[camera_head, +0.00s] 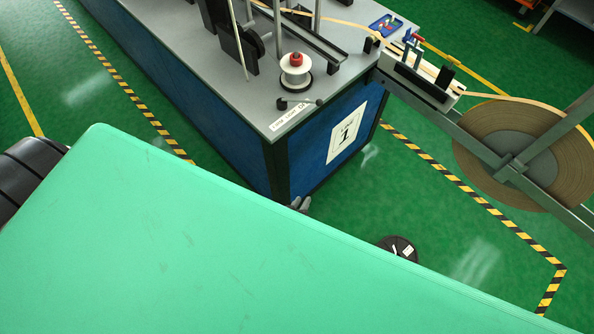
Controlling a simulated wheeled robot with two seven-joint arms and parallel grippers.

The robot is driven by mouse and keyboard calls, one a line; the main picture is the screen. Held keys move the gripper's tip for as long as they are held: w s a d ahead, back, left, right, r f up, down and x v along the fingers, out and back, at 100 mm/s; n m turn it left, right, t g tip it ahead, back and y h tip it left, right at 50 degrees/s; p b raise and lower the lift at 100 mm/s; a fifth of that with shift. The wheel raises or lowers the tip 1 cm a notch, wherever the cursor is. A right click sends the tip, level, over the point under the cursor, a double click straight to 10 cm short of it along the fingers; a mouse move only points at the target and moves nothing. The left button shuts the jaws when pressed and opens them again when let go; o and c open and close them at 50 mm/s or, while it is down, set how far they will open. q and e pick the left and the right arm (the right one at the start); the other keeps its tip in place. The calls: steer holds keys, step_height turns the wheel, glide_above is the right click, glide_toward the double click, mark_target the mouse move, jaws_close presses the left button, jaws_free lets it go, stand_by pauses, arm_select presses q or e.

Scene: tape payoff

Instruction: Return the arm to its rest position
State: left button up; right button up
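No held object is visible there. My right gripper is not in view.
A white spool with a red top (295,72) stands on the bench. A large brown tape reel (522,150) hangs at the right, its tape running to a guide block (420,78). A dark disc (398,248) lies beyond the green edge. Green floor is open between striped lines.

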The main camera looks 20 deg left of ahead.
arm_select(q)
steer(key=shift+s+f, duration=0.2)
steer(key=shift+f, duration=0.1)
stand_by(0.4)
steer(key=s+a+f+m+g+h, duration=0.2)
steer(key=s+f+m+g, duration=0.35)
steer(key=s+f, duration=0.8)
steer(key=s+a+f+m+g+y, duration=0.1)
steer(key=s+a+f+g, duration=0.2)
steer(key=s, duration=0.7)
steer(key=s+a+f+m+g+y, duration=0.1)
steer(key=s+a+f+g, duration=0.3)
steer(key=s, duration=0.7)
steer(key=shift+a+f+m, duration=0.4)
steer(key=shift+a+m, duration=0.05)
steer(key=shift+a, duration=0.1)
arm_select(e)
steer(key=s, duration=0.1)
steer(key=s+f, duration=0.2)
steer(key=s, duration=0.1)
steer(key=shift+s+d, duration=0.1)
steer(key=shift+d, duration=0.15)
